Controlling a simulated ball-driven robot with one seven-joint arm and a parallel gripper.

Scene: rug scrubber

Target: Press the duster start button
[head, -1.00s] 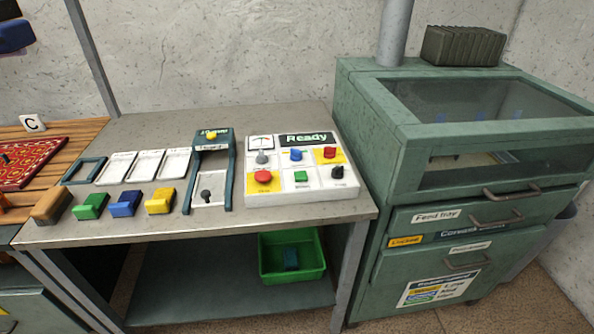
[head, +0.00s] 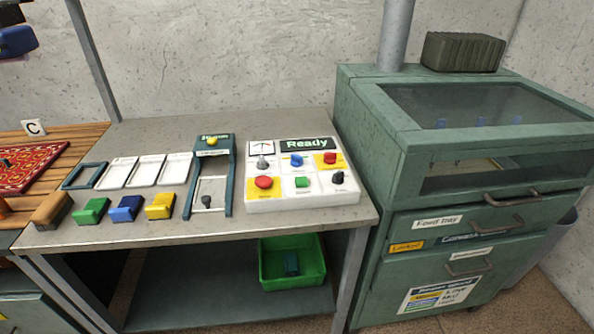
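The white control panel (head: 300,197) stands on the grey metal table, with a display reading "Ready" (head: 306,144). On it are a red round button (head: 264,182) on yellow, a green button (head: 302,182), a blue knob (head: 296,160), a red switch (head: 330,158) on yellow, a grey knob (head: 263,163) and a black knob (head: 338,178). Their small labels are too blurred to read, so I cannot tell which is the duster start. My gripper is not in view.
The green machine cabinet (head: 400,150) with a clear cover stands right of the table (head: 130,232). Left of the panel are a teal-framed fixture (head: 213,140), white trays and coloured brushes. A green bin (head: 292,262) sits on the lower shelf. A red rug (head: 30,168) lies far left.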

